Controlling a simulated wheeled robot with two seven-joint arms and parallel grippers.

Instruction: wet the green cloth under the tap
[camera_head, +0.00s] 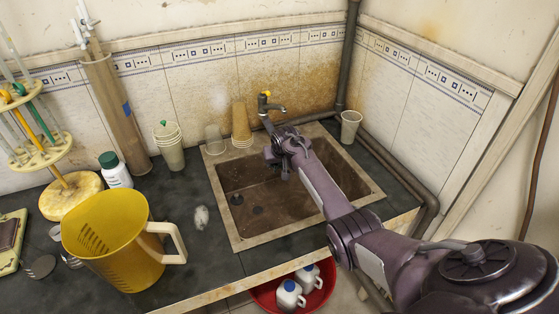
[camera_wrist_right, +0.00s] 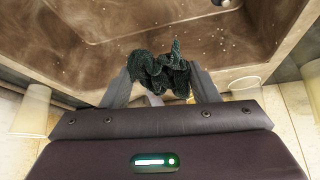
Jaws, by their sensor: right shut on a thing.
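The dark green cloth (camera_wrist_right: 160,70) is crumpled between the two fingers of my right gripper (camera_wrist_right: 160,84) in the right wrist view, with the brown sink basin beyond it. In the head view my right gripper (camera_head: 279,167) is over the back part of the sink (camera_head: 246,176), just in front of and below the tap (camera_head: 270,103). The cloth cannot be made out clearly there. Whether water is running cannot be told. The tap has a yellow-topped handle and stands at the sink's back rim. My left gripper is not in view.
Cups stand behind the sink (camera_head: 240,123), and another cup (camera_head: 350,126) is at its right back corner. A yellow jug (camera_head: 112,240) and a white bottle (camera_head: 116,172) stand on the left counter. A red basin (camera_head: 268,296) holding white bottles is below.

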